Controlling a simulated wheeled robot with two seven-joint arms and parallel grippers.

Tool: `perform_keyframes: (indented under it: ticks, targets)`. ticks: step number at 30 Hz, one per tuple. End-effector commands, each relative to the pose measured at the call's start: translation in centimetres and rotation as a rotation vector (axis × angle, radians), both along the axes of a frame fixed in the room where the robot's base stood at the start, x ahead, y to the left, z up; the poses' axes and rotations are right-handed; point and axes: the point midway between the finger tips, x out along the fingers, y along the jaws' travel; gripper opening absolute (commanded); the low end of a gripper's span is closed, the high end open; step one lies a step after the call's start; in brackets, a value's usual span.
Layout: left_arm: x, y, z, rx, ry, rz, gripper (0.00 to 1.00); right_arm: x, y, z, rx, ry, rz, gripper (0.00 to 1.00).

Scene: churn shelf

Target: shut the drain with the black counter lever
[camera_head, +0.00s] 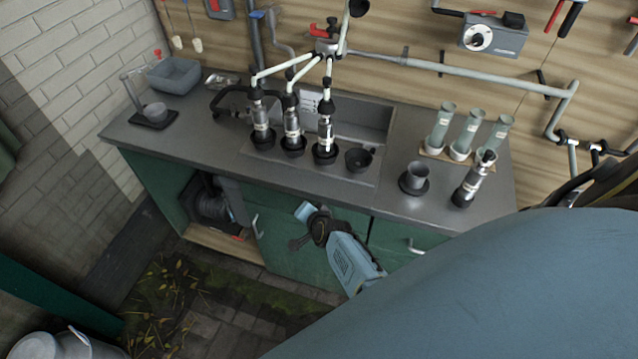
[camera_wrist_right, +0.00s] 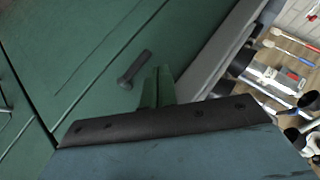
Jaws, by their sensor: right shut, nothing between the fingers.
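The black lever (camera_wrist_right: 134,69) sticks out from the green cabinet front under the counter. It also shows in the head view as a dark knobbed bar (camera_head: 298,243) just below and left of my right gripper's tip. My right gripper (camera_head: 305,211) is shut and empty in front of the cabinet face. In the right wrist view its closed fingers (camera_wrist_right: 158,86) stand just right of the lever, with a small gap between them in the picture. I cannot tell the distance in depth. The drain itself cannot be made out. My left gripper is in neither view.
An open cabinet bay (camera_head: 212,205) lies left of the lever. A drawer handle (camera_head: 416,247) sticks out at the right.

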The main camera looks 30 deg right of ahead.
Motion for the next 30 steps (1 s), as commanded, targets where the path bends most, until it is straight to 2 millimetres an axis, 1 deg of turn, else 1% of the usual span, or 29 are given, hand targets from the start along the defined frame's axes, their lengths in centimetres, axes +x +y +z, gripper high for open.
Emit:
perform_keyframes:
  ticks: [1, 3, 9, 15, 21, 30]
  targets:
    - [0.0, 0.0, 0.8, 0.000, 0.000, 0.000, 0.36, -0.9, 0.1, 0.9, 0.001, 0.001, -0.001, 0.00]
    - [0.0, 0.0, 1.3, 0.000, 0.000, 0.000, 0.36, -1.9, 0.2, 1.6, 0.001, 0.001, -0.001, 0.00]
    - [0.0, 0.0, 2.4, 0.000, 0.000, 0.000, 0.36, -4.6, 0.5, 3.6, 0.000, 0.000, -0.002, 0.00]
    - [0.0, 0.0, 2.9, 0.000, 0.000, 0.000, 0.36, -6.7, 0.8, 5.0, 0.000, 0.001, 0.000, 0.00]
    - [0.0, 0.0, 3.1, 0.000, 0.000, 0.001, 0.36, -7.5, 0.8, 5.8, -0.001, 0.000, -0.001, 0.00]
    - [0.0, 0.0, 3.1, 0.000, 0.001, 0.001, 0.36, -7.6, 0.9, 5.8, 0.000, 0.000, 0.000, 0.00]
